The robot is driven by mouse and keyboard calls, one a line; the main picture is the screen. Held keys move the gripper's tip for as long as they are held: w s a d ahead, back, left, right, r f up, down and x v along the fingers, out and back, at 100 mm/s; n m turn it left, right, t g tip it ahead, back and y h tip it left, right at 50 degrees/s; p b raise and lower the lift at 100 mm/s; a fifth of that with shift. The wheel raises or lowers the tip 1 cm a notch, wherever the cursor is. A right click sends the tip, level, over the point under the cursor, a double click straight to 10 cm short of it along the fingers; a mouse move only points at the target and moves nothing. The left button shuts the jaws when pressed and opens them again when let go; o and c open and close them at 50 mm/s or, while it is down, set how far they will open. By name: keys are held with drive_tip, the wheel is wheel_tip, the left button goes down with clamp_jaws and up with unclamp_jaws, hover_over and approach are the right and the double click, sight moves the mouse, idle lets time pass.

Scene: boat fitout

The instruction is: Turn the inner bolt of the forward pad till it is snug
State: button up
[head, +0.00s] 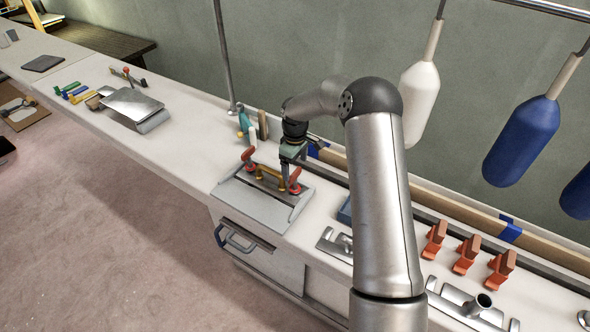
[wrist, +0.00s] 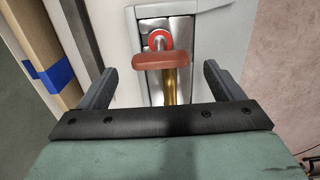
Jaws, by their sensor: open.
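A grey fixture plate (head: 240,198) lies on the white counter and carries a brass bar (head: 270,178) between two red-handled bolts. One red T-handle (head: 249,158) stands at the left end of the bar, and the other (head: 295,181) at the right end. My gripper (head: 288,176) is above the plate, close to the right handle. In the wrist view, my gripper (wrist: 159,70) is open, with a red T-handle (wrist: 160,61) lying crosswise between its two fingers, gaps on both sides. The brass bar (wrist: 170,90) runs below that handle. Which bolt is the inner one, I cannot tell.
Bottles (head: 244,123) stand behind the plate. Right along the counter are metal fittings (head: 335,243) and several orange-red clamps (head: 467,254). A wooden rail with blue tape (head: 511,229) runs along the back. White (head: 419,100) and blue (head: 522,140) fenders hang behind my arm.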

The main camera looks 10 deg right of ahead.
sight(295, 172)
drive_tip(key=shift+f+p, duration=0.3)
drive_tip(key=shift+f, duration=1.65)
drive_tip(key=c, duration=1)
